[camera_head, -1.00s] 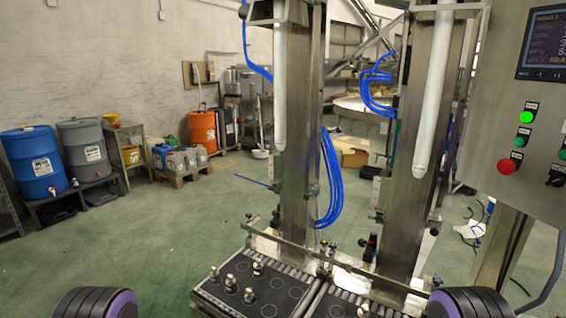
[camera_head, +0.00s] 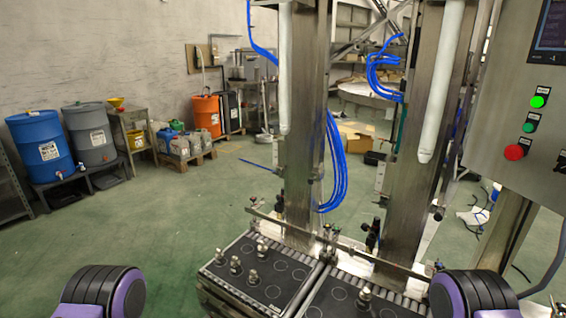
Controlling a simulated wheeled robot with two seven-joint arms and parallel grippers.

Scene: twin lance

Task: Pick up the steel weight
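Several small shiny metal weights stand upright on a black tray-like surface (camera_head: 285,270) with pale circles, at the bottom centre. One steel weight (camera_head: 262,250) is at the back, one (camera_head: 236,264) is at the left, and one (camera_head: 253,277) is nearer the front. Another metal weight (camera_head: 364,295) stands on a second black surface (camera_head: 335,292) to the right. Which one the task means, I cannot tell. Neither of my grippers shows; only rounded black and purple parts of my own body appear at the bottom left and right.
Two steel columns (camera_head: 305,150) (camera_head: 412,170) rise behind the black surfaces, with a rail (camera_head: 340,242) along their back edge. A control panel (camera_head: 535,120) hangs at the right. Drums (camera_head: 40,148) and canisters stand far left. The green floor (camera_head: 150,230) at left is clear.

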